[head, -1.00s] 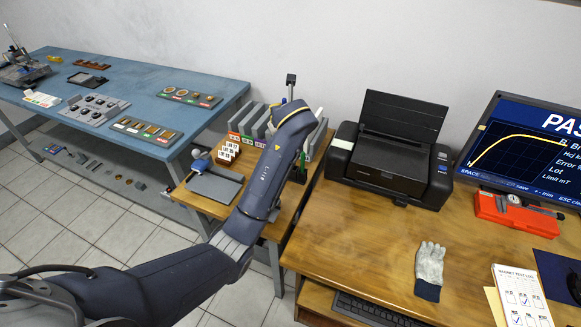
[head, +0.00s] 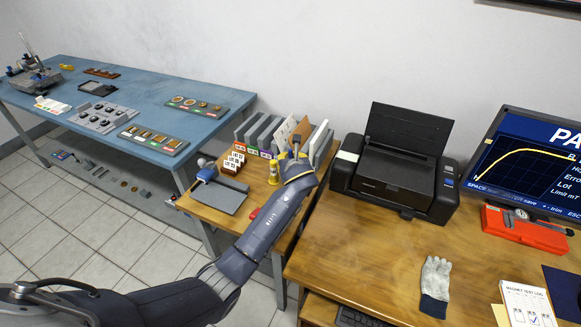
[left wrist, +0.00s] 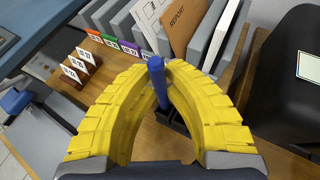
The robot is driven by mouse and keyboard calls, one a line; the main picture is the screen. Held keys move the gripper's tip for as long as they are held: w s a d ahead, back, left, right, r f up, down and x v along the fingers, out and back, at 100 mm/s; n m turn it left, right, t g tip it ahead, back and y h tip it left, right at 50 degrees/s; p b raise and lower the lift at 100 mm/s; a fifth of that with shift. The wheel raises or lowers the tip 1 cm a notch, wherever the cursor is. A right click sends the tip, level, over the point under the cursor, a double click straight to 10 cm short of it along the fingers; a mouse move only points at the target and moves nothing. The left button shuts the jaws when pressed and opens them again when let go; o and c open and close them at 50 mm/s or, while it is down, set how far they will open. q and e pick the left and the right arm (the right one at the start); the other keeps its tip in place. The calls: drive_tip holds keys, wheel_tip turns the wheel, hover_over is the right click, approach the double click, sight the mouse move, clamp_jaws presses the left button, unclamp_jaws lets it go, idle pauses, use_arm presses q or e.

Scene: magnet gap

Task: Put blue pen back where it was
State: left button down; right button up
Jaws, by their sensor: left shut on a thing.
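The blue pen (left wrist: 157,78) stands roughly upright between the yellow fingers of my left gripper (left wrist: 165,72) in the left wrist view. The fingers are shut on it, with its top showing above them. A black holder (left wrist: 172,122) shows just below and behind the pen, partly hidden by the fingers. I cannot tell whether the pen's lower end is inside the holder. In the head view my left gripper (head: 285,160) is over the wooden side table (head: 225,220), and the pen cannot be made out there. My right gripper is not in view.
Grey file holders (head: 262,132) with papers and a brown report folder (left wrist: 183,22) stand close behind the gripper. White label blocks (head: 234,160) and a grey plate (head: 218,196) are to the left. A black printer (head: 400,165) stands to the right.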

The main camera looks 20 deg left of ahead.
use_arm(q)
drive_tip(key=shift+f, duration=1.9)
drive_tip(key=shift+f, duration=0.1)
drive_tip(key=c, duration=1.5)
unclamp_jaws()
drive_tip(key=v, duration=1.2)
drive_tip(key=shift+s, duration=0.1)
drive_tip(key=shift+a, duration=0.15)
